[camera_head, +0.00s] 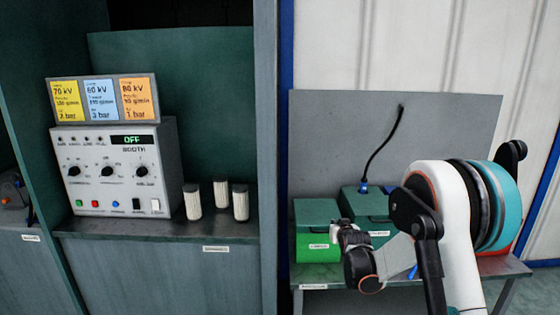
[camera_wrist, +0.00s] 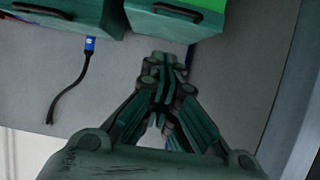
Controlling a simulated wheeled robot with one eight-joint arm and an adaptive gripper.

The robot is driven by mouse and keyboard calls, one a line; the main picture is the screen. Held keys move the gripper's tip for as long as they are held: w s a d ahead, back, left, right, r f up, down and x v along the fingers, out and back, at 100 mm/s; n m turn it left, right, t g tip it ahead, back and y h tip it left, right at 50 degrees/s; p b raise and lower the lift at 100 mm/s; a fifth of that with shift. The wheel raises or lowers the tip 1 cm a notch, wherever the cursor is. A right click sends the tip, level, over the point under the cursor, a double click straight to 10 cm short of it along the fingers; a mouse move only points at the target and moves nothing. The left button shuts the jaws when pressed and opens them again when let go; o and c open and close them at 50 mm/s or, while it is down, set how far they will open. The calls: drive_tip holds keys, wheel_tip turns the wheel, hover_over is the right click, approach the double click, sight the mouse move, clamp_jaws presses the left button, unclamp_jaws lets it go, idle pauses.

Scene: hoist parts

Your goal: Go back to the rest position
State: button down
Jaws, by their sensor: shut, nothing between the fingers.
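My gripper (camera_wrist: 165,62) is shut with nothing between its fingers in the wrist view. In the head view my gripper (camera_head: 345,228) is in front of the green boxes on the grey table, at the end of my white and black arm. One green box (camera_head: 315,213) with a bright green lower part is just left of it, and a second green box (camera_head: 362,205) is behind it, partly hidden by my arm. Whether the gripper touches a box cannot be told.
A black cable with a blue plug (camera_head: 364,187) hangs on the grey back panel (camera_head: 330,130). At left a control box (camera_head: 125,165) reading OFF and several white cylinders (camera_head: 220,196) stand on a shelf (camera_head: 150,230). A blue post (camera_head: 285,60) divides the two bays.

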drive_tip(key=s+r+g, duration=0.1)
drive_tip(key=s+r, duration=0.7)
drive_tip(key=s, duration=0.3)
drive_tip(key=s+r+g, duration=0.2)
drive_tip(key=s+r, duration=0.6)
drive_tip(key=s, duration=0.3)
drive_tip(key=s+f+g, duration=0.3)
drive_tip(key=s, duration=2.6)
drive_tip(key=shift+s+a, duration=0.2)
drive_tip(key=shift+a, duration=0.05)
